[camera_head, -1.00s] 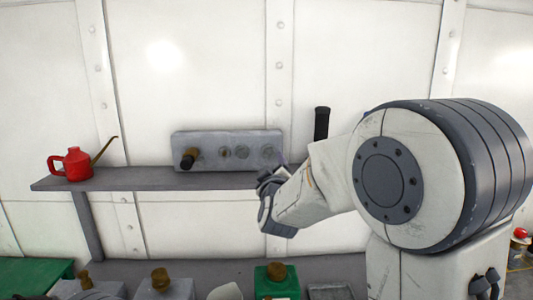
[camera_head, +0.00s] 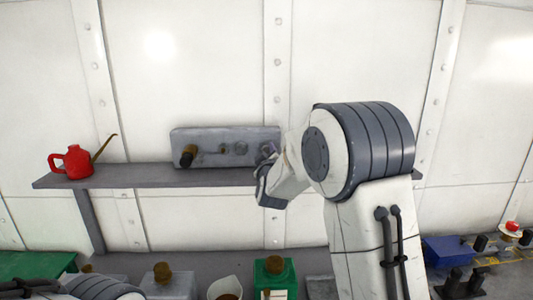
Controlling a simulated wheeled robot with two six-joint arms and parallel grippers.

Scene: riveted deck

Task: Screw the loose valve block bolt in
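The grey valve block (camera_head: 210,134) stands on the wall shelf. A dark bolt with a brassy part (camera_head: 188,156) sticks out at its left end. Small round fittings or holes show along its middle, one of them brownish (camera_head: 222,149). My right gripper (camera_head: 266,160) is at the block's right end, in front of it. Its fingers are small and partly hidden by my wrist, so I cannot tell its opening or whether it holds or touches anything. My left arm shows at the bottom left; dark parts (camera_head: 25,288) there may be its gripper, cut by the frame edge.
A red oil can (camera_head: 74,162) stands at the left of the shelf (camera_head: 120,178). Below are a green container (camera_head: 274,283), a grey block with a brown knob (camera_head: 162,277) and a pale cup (camera_head: 225,288). A blue box (camera_head: 447,250) is at lower right.

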